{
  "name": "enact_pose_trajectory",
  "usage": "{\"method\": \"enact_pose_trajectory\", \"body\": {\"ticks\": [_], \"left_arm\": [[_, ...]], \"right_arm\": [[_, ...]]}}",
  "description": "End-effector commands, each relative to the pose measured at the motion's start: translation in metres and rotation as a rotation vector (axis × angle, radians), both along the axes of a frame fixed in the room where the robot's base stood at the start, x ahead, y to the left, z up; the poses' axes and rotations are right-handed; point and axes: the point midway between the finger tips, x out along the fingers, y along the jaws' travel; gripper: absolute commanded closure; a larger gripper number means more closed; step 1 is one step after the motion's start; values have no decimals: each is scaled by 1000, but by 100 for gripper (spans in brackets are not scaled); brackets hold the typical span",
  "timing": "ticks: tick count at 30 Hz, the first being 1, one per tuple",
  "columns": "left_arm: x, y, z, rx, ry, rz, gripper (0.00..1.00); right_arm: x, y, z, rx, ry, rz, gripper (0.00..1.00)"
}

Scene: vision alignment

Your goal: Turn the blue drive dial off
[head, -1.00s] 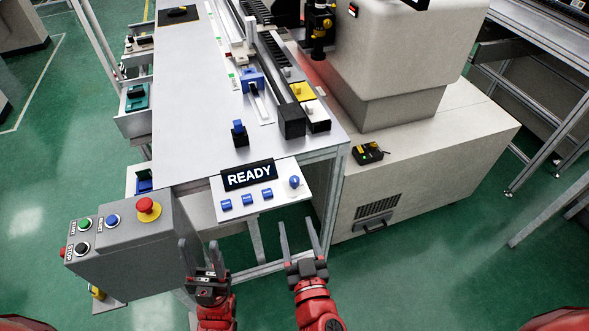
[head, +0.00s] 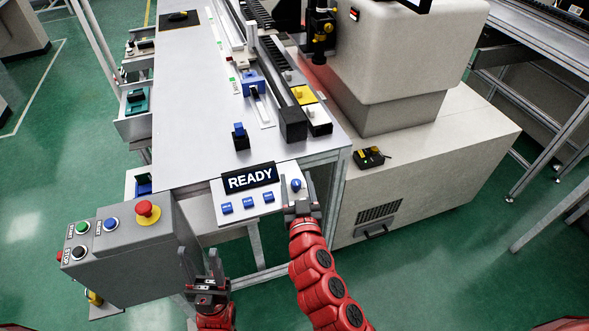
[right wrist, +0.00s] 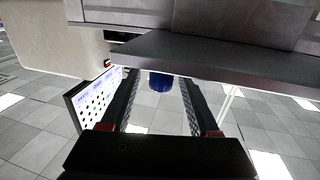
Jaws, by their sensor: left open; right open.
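The blue drive dial (head: 296,185) is a small round knob at the right end of the white sloped panel (head: 238,208) with the READY display. It also shows in the right wrist view (right wrist: 160,82), between the two fingers and beyond them. My right gripper (head: 297,182) is open, with its fingers pointing at the dial, one on either side of it in the picture. I cannot tell whether they touch it. My left gripper (head: 201,258) is open and empty, below the panel beside the grey control box.
The READY display (head: 250,178) and several blue buttons (head: 248,202) sit left of the dial. A grey control box (head: 135,245) with a red stop button (head: 147,210) stands at the left. A white machine base (head: 425,175) stands to the right.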

Motion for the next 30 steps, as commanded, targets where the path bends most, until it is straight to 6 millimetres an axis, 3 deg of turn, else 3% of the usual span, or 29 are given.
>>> {"method": "enact_pose_trajectory", "body": {"ticks": [7, 18, 28, 30], "left_arm": [[0, 0, 10, 0, 0, 0, 50], [0, 0, 10, 0, 0, 0, 50], [0, 0, 10, 0, 0, 0, 50], [0, 0, 10, 0, 0, 0, 50]], "right_arm": [[26, 3, 1, 1, 1, -1, 38], [31, 4, -1, 1, 0, 1, 38], [31, 4, -1, 1, 0, 1, 98], [31, 4, -1, 1, 0, 1, 100]]}}
